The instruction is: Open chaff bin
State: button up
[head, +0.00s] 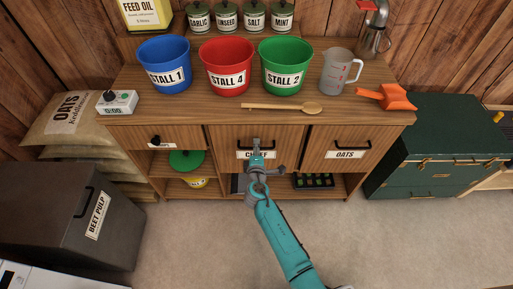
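The chaff bin (228,138) is the middle of the wooden fronts under the counter, flush with its neighbours, so it looks shut. Its white label (241,155) is partly covered by my gripper, leaving only some letters readable. My gripper (256,144) is in front of the bin's upper middle, over the place where the handle would show. The handle is mostly hidden behind it. I cannot tell whether the gripper touches the handle, or whether its fingers are open or shut.
The oats bin (322,137) is right of the chaff bin, another labelled bin (185,133) left. Blue (165,63), red (228,66) and green (286,66) buckets, a wooden spoon (283,107) and an orange scoop (389,97) are on the counter. Floor in front is clear.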

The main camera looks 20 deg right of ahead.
grip_shut()
dwell(0.3)
